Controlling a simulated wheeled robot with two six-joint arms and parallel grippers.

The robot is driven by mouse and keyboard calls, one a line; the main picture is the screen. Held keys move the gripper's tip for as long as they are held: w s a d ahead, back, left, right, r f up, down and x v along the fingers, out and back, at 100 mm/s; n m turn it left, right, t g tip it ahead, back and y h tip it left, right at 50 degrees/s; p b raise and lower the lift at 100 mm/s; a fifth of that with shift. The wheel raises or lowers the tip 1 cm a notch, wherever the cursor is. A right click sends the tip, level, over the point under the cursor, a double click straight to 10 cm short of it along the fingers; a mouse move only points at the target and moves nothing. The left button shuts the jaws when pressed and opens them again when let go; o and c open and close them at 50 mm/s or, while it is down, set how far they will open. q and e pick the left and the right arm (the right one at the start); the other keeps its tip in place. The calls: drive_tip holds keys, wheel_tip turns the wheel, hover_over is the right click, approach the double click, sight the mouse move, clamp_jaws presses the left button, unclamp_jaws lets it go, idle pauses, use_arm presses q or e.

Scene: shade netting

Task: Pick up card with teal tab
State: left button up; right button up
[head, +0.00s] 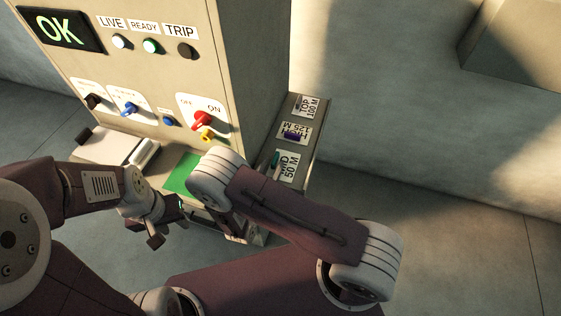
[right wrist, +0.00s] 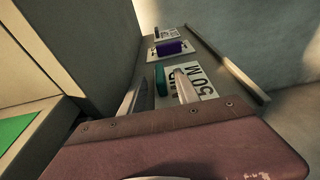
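The card with the teal tab (head: 288,166) lies on the narrow side shelf right of the cabinet and reads 50 M. In the right wrist view its teal tab (right wrist: 160,80) shows between the two fingers of my right gripper (right wrist: 159,76). The fingers are apart, with a gap to the tab on each side. In the head view my right arm hides most of that gripper. My left gripper (head: 163,222) hangs left of the shelf, in front of the cabinet; its finger gap is unclear.
A card with a purple tab (head: 294,134) and a 100 M card (head: 308,106) lie farther along the shelf (head: 317,134). A raised rail (right wrist: 234,66) edges the shelf. The cabinet (head: 262,60) stands close on the left. A green mat (head: 180,175) lies before it.

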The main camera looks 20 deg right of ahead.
sight(275, 157)
drive_tip(key=x, duration=0.3)
drive_tip(key=shift+d+r, duration=0.1)
drive_tip(key=shift+r, duration=0.05)
drive_tip(key=shift+w+d+f, duration=0.15)
drive_tip(key=shift+w+f, duration=0.1)
drive_tip(key=shift+w, duration=0.1)
drive_tip(key=shift+s+r, duration=0.1)
drive_tip(key=shift+s, duration=0.05)
clamp_jaws()
